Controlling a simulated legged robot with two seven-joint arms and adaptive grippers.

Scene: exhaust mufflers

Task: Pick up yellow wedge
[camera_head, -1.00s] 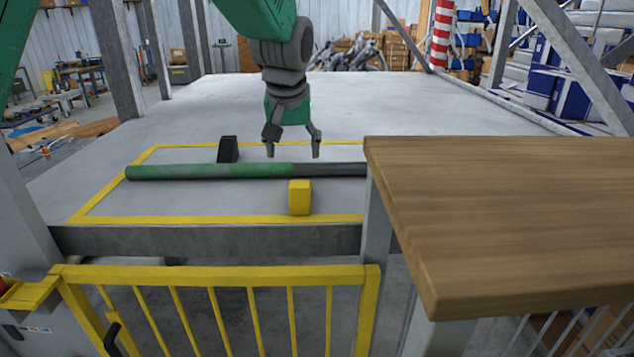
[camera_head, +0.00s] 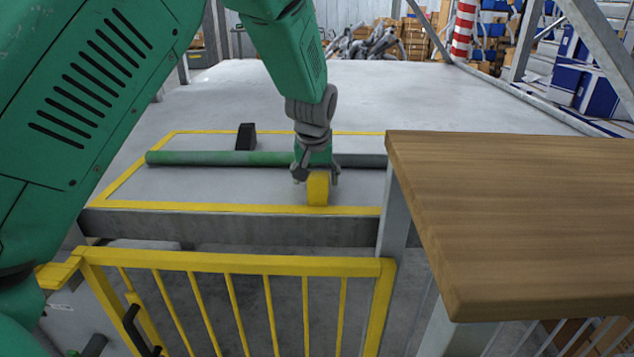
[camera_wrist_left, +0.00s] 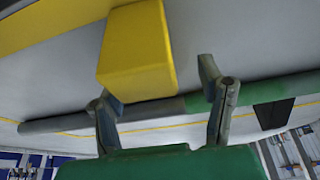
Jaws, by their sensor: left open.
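The yellow wedge (camera_head: 318,190) stands on the grey platform inside a yellow outline, at its front edge by the green-grey pipe. My left gripper (camera_head: 315,175) is right at the wedge in the head view, just behind it and over the pipe. In the left wrist view the wedge (camera_wrist_left: 137,52) is large, and my left gripper (camera_wrist_left: 158,75) is open with its fingers apart. One finger overlaps the wedge's lower edge in that view; I cannot tell whether it touches. The other finger is clear of it. My right gripper does not show.
The long pipe (camera_head: 220,158) lies across the platform (camera_head: 240,185). A black wedge (camera_head: 246,137) stands behind it. A wooden tabletop (camera_head: 510,210) is at the right. A yellow railing (camera_head: 235,263) runs in front. The platform's far part is clear.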

